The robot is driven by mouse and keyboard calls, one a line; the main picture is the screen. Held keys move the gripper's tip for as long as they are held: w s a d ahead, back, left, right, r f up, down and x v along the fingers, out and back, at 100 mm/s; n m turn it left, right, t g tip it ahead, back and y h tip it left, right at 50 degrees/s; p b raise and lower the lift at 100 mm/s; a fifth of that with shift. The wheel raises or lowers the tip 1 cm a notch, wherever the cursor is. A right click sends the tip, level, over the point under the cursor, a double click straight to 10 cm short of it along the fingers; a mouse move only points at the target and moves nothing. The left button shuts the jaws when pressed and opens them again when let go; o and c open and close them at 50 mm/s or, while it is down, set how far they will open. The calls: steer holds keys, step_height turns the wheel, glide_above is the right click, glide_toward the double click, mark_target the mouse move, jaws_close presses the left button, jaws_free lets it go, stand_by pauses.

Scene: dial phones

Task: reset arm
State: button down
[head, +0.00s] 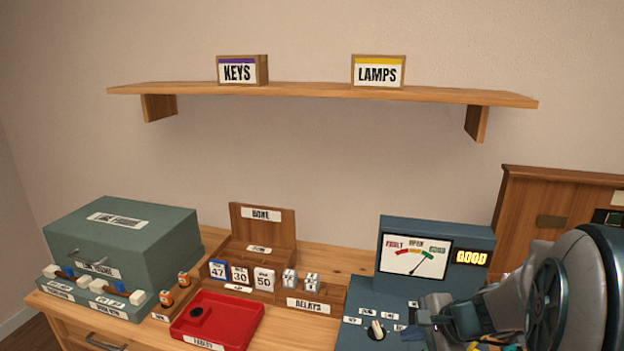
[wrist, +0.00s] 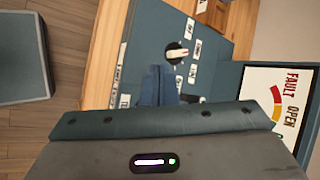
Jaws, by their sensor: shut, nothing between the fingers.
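My arm reaches in from the right of the head view, and my gripper (head: 424,318) is low over the right part of the blue tester panel (head: 352,308). In the wrist view my gripper (wrist: 160,72) is shut and empty, its fingers over the panel beside the black-and-white knob (wrist: 176,53). The knob also shows in the head view (head: 376,329), left of the gripper. Whether the fingers touch the panel cannot be told. The meter (head: 414,257) behind has its needle toward the green side, and a lit sign (head: 471,258) reads GOOD.
A red tray (head: 240,326), a wooden DONE rack (head: 262,226) with several cards and relays, and a grey-green case (head: 120,235) stand to the left. A wooden cabinet (head: 545,215) is at right. A shelf (head: 310,93) holds KEYS and LAMPS boxes.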

steer(key=s+a+r+n+g+h, duration=0.1)
steer(key=s+a+r+n+h, duration=0.1)
steer(key=s+n, duration=0.5)
steer(key=s+a+r+n+g+h, duration=0.2)
steer(key=s+a+r+n+h, duration=0.1)
steer(key=s+n, duration=0.4)
steer(key=shift+s+a+n, duration=0.35)
steer(key=shift+a+n, duration=0.4)
steer(key=shift+n, duration=0.25)
